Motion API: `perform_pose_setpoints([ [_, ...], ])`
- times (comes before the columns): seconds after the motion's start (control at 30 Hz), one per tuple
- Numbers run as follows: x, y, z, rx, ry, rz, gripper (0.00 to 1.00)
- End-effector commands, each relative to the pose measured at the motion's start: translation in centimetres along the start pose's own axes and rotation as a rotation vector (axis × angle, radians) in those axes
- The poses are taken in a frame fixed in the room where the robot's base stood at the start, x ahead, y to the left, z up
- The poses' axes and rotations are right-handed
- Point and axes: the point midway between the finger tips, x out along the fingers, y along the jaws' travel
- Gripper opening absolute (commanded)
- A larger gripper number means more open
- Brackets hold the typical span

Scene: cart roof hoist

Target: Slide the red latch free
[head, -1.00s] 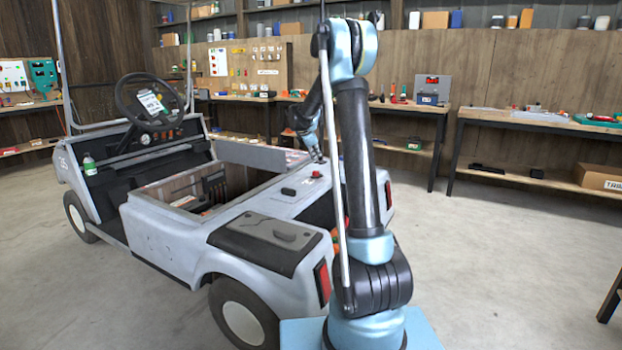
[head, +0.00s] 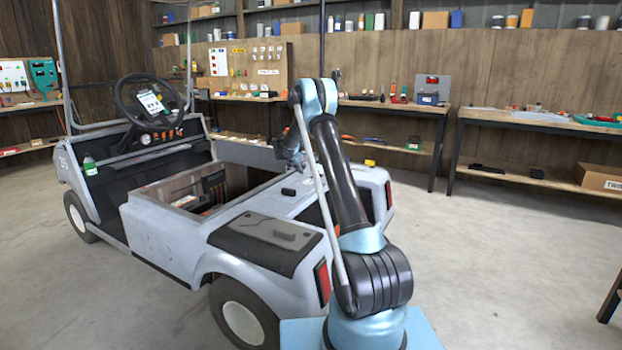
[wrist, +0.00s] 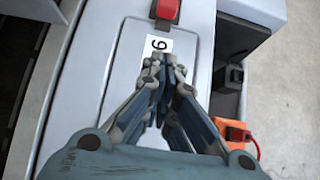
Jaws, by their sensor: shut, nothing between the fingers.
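The red latch (wrist: 167,11) shows at the top edge of the wrist view, on a black base on the cart's pale grey rear deck. My gripper (wrist: 161,63) is shut and empty over the deck, a little short of the latch in the picture. A gap shows between the fingertips and the latch base. In the head view my gripper is mostly hidden behind my arm, and I cannot make out the latch there.
A white numbered label (wrist: 156,47) lies between fingertips and latch. An orange box (wrist: 238,133) with a cord sits beside the deck. The cart (head: 165,235) has an open bay and a dark lid (head: 265,240).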

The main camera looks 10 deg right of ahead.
Motion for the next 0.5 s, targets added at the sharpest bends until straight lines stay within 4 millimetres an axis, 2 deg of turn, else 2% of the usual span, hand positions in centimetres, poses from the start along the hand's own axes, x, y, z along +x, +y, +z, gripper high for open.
perform_pose_setpoints([
  [0.27,0.2,0.0,0.0,0.002,0.000,-0.001,0.00],
  [0.5,2.9,-0.1,0.1,0.003,0.000,-0.002,0.00],
])
